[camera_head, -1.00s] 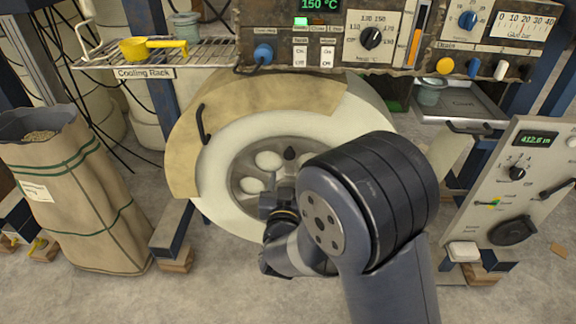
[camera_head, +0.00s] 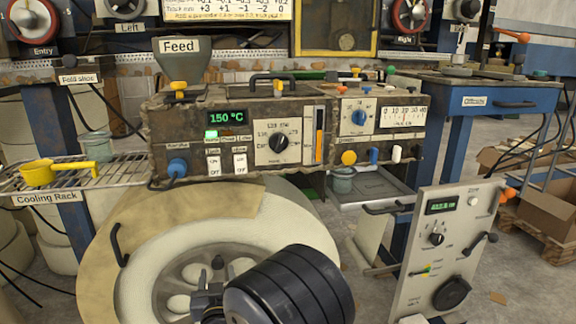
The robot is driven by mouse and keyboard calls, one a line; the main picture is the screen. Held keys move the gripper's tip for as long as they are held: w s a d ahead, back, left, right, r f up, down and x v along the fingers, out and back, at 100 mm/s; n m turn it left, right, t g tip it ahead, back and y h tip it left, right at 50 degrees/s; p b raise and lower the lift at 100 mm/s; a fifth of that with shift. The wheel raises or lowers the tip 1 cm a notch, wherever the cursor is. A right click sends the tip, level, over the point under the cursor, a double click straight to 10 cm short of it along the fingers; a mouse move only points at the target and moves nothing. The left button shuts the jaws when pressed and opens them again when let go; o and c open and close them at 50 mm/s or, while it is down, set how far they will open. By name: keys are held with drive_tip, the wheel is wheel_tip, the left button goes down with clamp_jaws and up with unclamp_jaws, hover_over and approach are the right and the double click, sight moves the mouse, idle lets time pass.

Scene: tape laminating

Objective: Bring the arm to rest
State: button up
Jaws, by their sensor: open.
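My arm shows at the bottom middle of the head view as a dark ribbed joint, with a smaller grey and black wrist part to its left. It is in front of the white roll with the tan sheet (camera_head: 150,215). My gripper's jaws cannot be made out; they are below the picture or hidden behind my arm. I see nothing held by the arm.
A control box (camera_head: 270,130) reading 150 °C stands above the roll. A cooling rack (camera_head: 75,178) with a yellow scoop (camera_head: 45,172) is at left.

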sight(218, 265)
drive_tip(key=x, duration=0.4)
drive_tip(key=shift+b, duration=0.3)
drive_tip(key=shift+v, duration=1.25)
